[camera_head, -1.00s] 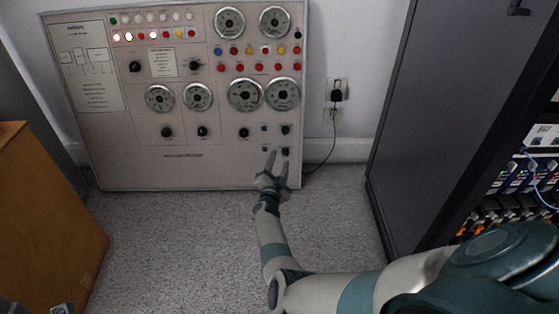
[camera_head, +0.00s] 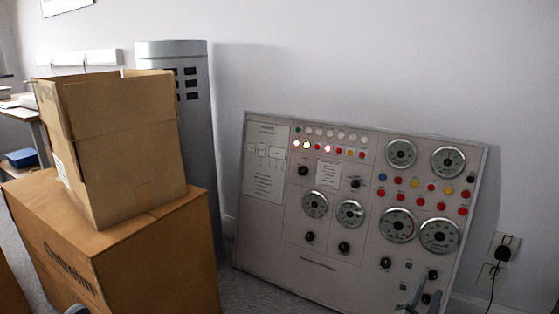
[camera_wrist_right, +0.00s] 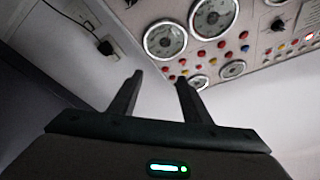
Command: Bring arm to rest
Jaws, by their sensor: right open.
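My right gripper (camera_head: 416,298) shows at the bottom edge of the head view, in front of the lower right part of a grey control panel (camera_head: 300,262). Only its fingers show there; the rest of the arm is out of frame. In the right wrist view the two dark fingers of the gripper (camera_wrist_right: 159,80) stand apart with nothing between them. The control panel (camera_wrist_right: 180,62) is beyond them at the upper right, upside down in that view.
An open cardboard box (camera_head: 135,150) sits on a larger brown box (camera_head: 160,265) at the left. A grey cylinder (camera_head: 205,130) stands behind them. A wall socket with a black plug (camera_head: 503,252) is right of the panel. A desk (camera_head: 25,118) is at the far left.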

